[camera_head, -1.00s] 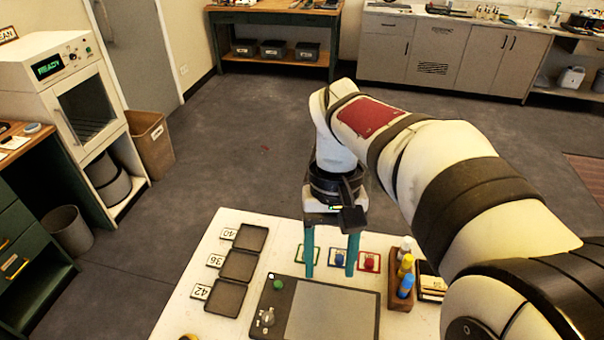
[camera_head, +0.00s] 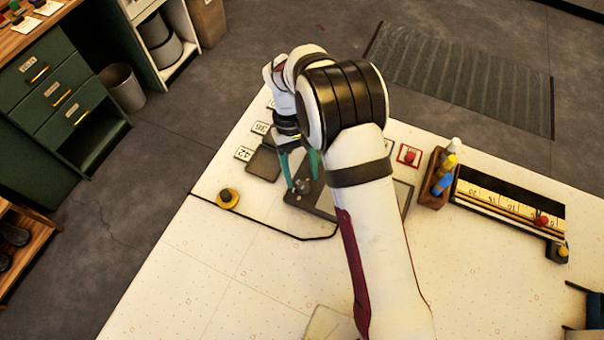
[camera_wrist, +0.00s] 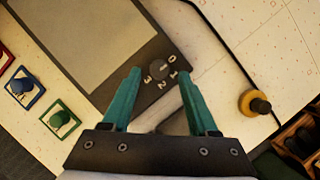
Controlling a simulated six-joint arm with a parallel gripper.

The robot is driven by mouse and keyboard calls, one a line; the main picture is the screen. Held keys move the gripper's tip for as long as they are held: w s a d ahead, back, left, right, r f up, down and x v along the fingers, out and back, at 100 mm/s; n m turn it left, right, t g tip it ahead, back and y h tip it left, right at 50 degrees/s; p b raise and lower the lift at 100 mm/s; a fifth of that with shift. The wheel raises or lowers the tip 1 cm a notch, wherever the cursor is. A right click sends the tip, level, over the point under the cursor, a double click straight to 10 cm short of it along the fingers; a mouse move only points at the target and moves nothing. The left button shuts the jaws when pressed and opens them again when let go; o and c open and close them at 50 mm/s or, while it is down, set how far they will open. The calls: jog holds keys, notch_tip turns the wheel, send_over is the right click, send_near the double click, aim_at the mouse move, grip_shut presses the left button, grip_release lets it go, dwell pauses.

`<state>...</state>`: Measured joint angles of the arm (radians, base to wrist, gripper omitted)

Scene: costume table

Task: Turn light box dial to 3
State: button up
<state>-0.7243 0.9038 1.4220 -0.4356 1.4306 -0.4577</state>
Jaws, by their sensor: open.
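The light box shows as a dark frame with a pale panel (camera_wrist: 85,35) in the wrist view; in the head view its dark edge (camera_head: 298,201) shows and my arm covers much of it. Its dial (camera_wrist: 160,69) is a dark round knob with the marks 0, 1, 2 and 3 around one side. The dial also shows in the head view (camera_head: 303,187). I cannot tell for sure which mark its pointer faces. My gripper (camera_wrist: 159,73) is open and empty, its teal fingers on either side of the dial in the wrist view. I cannot tell whether they touch it.
A yellow and black knob (camera_head: 228,198) stands left of the light box, by a dark cable (camera_head: 300,237). Dark trays (camera_head: 263,164) lie behind. A wooden bottle rack (camera_head: 435,188) stands to the right. Red, blue (camera_wrist: 22,87) and green (camera_wrist: 59,118) pegged squares lie beside the box.

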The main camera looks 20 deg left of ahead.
jog(key=shift+x, duration=0.75)
jog(key=shift+c, duration=0.2)
grip_shut()
